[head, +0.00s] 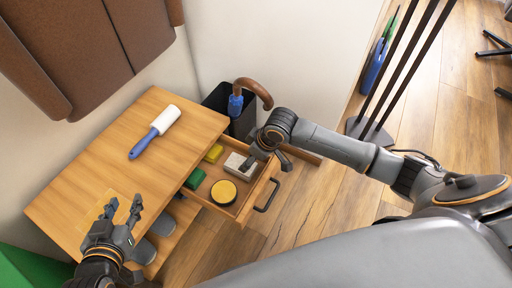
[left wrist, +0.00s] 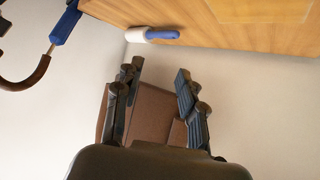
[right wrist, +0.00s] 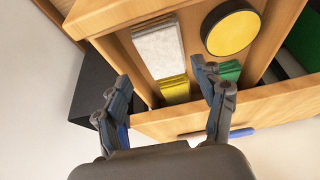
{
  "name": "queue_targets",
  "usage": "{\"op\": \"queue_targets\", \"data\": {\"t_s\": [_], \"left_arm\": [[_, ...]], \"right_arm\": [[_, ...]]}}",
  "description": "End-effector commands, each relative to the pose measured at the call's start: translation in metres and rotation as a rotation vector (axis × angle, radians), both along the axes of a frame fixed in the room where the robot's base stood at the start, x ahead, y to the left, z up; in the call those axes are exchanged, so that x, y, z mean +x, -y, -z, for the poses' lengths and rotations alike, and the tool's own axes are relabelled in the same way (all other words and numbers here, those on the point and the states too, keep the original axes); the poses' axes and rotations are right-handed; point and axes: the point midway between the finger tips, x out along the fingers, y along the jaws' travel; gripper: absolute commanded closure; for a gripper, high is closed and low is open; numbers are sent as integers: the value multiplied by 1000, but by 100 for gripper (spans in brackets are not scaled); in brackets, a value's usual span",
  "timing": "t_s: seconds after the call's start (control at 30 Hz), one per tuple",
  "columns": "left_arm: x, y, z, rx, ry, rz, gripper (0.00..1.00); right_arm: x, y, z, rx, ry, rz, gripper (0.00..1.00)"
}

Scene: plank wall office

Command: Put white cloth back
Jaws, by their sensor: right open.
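The white cloth (head: 237,168), a pale grey-white folded block, lies in the open drawer (head: 258,193) of the wooden cabinet. My right gripper (head: 266,160) is open at the drawer's far right corner, partly covering the cloth. I cannot tell whether a finger touches the cloth. My left gripper (head: 123,205) is open and empty over the cabinet top's near edge; its parted fingers show in the left wrist view (left wrist: 160,70).
A lint roller (head: 155,131) lies on the cabinet top (head: 90,170). A black bin (head: 217,100) with an umbrella (head: 236,103) stands behind the drawer.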

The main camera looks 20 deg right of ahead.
Motion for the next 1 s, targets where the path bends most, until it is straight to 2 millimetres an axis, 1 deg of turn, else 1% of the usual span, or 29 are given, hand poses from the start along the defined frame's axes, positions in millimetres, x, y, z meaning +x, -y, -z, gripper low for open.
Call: {"op": "queue_targets", "data": {"t_s": [0.03, 0.2, 0.3, 0.47, 0.57, 0.67, 0.7, 0.8, 0.83, 0.9, 0.97, 1.0], "left_arm": [[-7, -4, 6, 14, -56, -4, 60], [-34, -15, 31, 55, -239, -18, 60], [-48, -19, 41, 73, -321, -24, 60], [-63, -24, 50, 90, -402, -29, 60], [-67, -26, 53, 94, -422, -31, 60], [-68, -26, 54, 95, -428, -31, 60], [-68, -26, 54, 95, -428, -31, 60], [-68, -26, 54, 95, -427, -31, 60], [-67, -26, 54, 95, -427, -31, 60], [-67, -26, 54, 95, -426, -31, 60], [-67, -26, 53, 95, -426, -31, 60], [-67, -26, 53, 95, -426, -31, 60]], "right_arm": [[-2, 1, -9, 0, 1, -1, 30], [-8, 6, -27, 1, -1, 0, 30], [-11, 8, -35, 1, -1, 0, 30], [-14, 10, -42, 1, 0, 0, 30], [-19, 4, -43, 11, 3, -6, 30], [-34, -19, -42, 48, 22, -20, 30], [-42, -32, -42, 71, 37, -23, 30], [-68, -62, -50, 139, 89, 4, 30], [-75, -67, -54, 156, 109, 24, 30], [-91, -70, -63, 185, 149, 90, 30], [-103, -63, -70, 192, 177, 162, 30], [-111, -56, -74, 189, 191, 212, 30]]}}
